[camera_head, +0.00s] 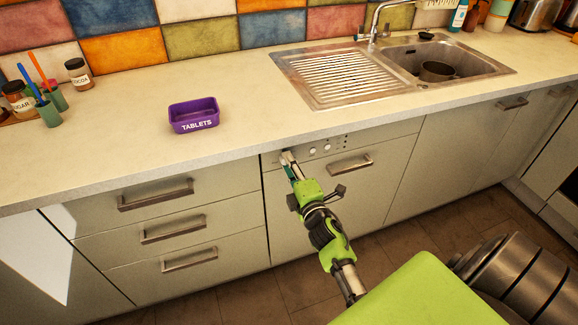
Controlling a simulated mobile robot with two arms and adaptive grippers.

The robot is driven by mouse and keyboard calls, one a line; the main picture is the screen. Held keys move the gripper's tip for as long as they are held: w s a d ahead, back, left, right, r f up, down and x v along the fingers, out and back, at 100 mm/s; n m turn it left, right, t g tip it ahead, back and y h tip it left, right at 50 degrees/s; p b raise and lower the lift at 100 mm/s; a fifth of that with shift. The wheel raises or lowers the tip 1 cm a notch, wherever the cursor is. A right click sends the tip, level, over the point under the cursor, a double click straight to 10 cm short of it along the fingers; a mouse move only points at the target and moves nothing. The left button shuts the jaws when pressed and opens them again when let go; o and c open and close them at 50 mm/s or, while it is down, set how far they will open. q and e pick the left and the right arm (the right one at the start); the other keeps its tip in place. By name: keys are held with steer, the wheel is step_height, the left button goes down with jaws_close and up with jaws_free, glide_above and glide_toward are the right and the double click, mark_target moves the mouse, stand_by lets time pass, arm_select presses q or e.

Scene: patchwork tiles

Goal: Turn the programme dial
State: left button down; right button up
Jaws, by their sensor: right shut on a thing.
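The dishwasher front with its control strip (368,138) sits under the counter, left of the sink. My right gripper (288,157) is at the left part of this strip and is shut on the programme dial. The fingers cover the dial, so its pointer and setting are hidden. Small round buttons (313,151) show on the strip just right of the fingertips. My left gripper is not in view.
The dishwasher handle (350,166) sticks out right of my gripper. Drawers with bar handles (156,194) are to the left. A purple tablets box (194,115) stands on the counter (240,95) above. The sink (445,60) is at the right.

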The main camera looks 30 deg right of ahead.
stand_by(0.5)
steer(key=o, duration=1.1)
steer(key=v, duration=1.2)
